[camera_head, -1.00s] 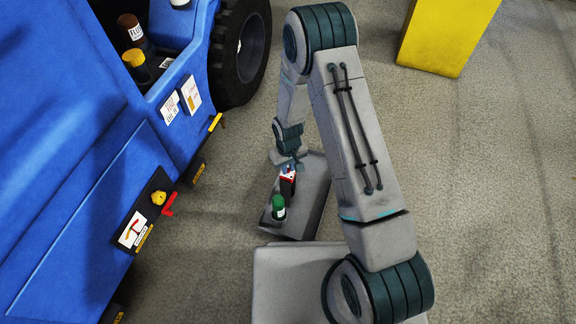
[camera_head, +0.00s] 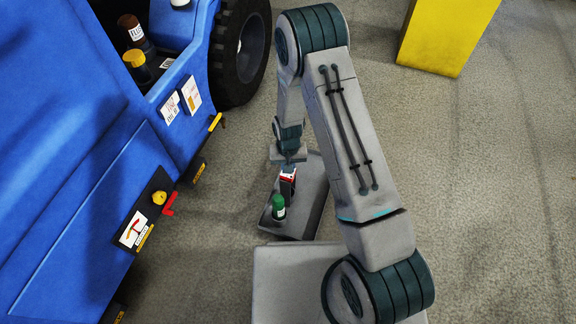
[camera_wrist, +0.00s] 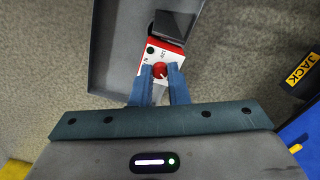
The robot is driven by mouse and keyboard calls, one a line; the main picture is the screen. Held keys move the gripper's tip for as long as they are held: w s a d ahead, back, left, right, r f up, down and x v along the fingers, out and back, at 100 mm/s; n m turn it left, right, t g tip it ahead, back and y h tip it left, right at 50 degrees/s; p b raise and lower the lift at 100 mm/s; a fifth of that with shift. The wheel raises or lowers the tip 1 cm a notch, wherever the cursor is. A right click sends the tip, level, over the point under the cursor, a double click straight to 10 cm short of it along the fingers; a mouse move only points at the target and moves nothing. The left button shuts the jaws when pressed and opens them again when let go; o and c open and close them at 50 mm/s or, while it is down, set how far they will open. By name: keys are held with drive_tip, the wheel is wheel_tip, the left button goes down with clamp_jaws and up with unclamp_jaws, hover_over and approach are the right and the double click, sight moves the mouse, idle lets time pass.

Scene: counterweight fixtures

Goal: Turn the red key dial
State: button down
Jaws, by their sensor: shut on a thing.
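The box (camera_wrist: 154,53) stands on a grey tray-like platform and also shows in the head view (camera_head: 288,174).
A green-capped bottle (camera_head: 278,207) stands on the grey platform (camera_head: 312,205) near the box. At left is a blue vehicle (camera_head: 75,190) with a yellow knob (camera_head: 159,198) and a red handle (camera_head: 170,204). A yellow block (camera_head: 445,38) stands at the back right.

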drive_tip(key=c, duration=1.4)
unclamp_jaws()
wheel_tip(320, 180, up, 14)
drive_tip(key=p, duration=0.5)
drive_tip(key=shift+f, duration=0.1)
